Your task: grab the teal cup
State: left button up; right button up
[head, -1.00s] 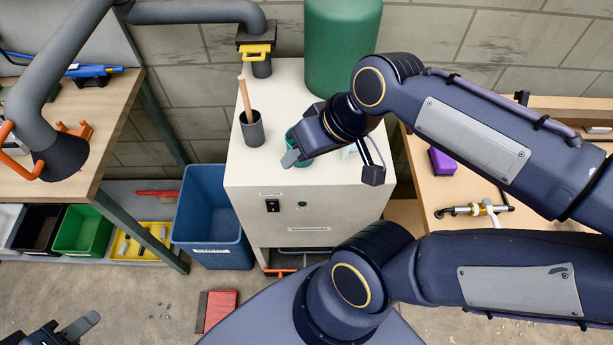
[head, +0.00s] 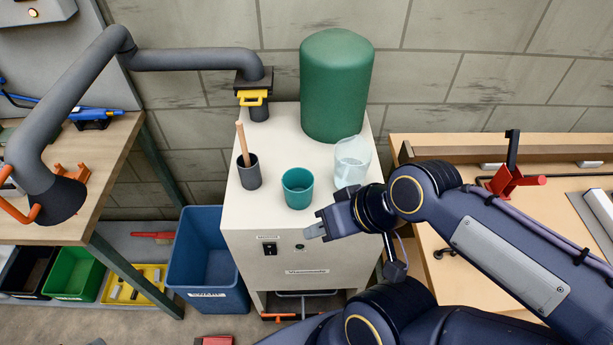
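The teal cup (head: 298,190) stands upright and uncovered on top of the pale cabinet (head: 240,215), near its front. My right gripper (head: 314,231) is in front of the cup and a little to its right, near the cabinet's front edge. It points left and looks apart from the cup. Its fingertips overlap from this angle, so its opening is unclear, and nothing shows in it. Only what seems a fingertip of my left gripper (head: 96,342) shows at the bottom edge.
A dark grey cup (head: 249,176) with a wooden stick stands left of the teal cup. A clear beaker (head: 351,162) stands to its right, a green cylinder (head: 337,85) behind. A grey duct (head: 190,59) ends at the cabinet's back left. A blue bin (head: 208,262) is left of the cabinet.

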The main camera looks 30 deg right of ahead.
aim_at(297, 201)
jog(key=z, duration=1)
